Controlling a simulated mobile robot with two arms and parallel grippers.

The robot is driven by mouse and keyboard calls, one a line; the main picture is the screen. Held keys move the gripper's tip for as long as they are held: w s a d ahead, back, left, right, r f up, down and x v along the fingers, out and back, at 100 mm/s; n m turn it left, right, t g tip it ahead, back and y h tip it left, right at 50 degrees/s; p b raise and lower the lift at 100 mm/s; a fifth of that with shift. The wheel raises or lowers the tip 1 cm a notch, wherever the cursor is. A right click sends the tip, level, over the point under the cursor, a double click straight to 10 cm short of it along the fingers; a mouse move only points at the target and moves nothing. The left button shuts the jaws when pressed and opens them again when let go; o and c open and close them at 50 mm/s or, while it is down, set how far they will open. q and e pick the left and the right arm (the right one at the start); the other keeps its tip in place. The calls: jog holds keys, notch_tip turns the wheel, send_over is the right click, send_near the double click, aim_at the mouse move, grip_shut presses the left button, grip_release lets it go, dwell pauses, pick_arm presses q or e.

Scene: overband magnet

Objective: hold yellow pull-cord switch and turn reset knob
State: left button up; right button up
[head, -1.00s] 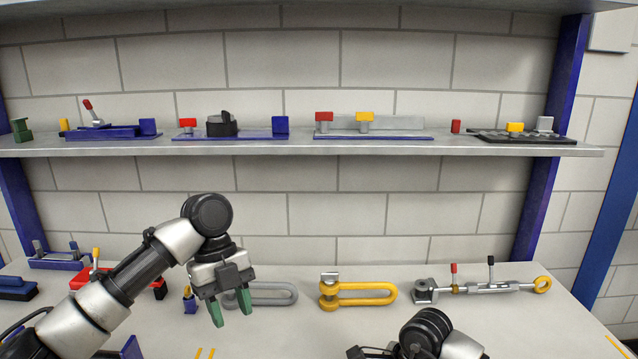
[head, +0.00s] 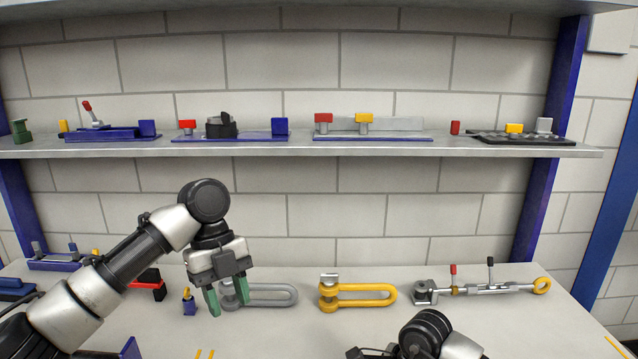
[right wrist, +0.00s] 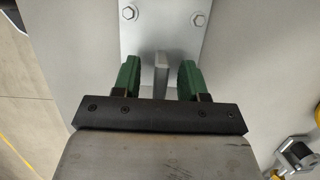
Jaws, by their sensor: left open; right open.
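My left gripper (head: 228,297) is open and empty in the head view, pointing down over the table, in front of the left end of a grey U-shaped shackle (head: 268,294). A yellow U-shaped shackle (head: 368,293) lies to its right, apart from it. I cannot pick out the yellow pull-cord switch with certainty. In the right wrist view my right gripper (right wrist: 160,78) is open, its green fingers on either side of a narrow grey upright tab (right wrist: 161,62). The tab stands at a bolted grey plate (right wrist: 164,25). I cannot tell whether this is the reset knob or whether the fingers touch it.
A rod assembly with red and black levers (head: 480,288) lies at the table's right. A small blue piece with a yellow top (head: 189,302) stands left of my left gripper. The shelf (head: 300,147) above holds several devices, including a black knob (head: 222,126).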

jog(key=a+p+v, duration=0.2)
jog(key=p+v, duration=0.2)
jog(key=v, duration=1.5)
jog(key=shift+r, duration=0.65)
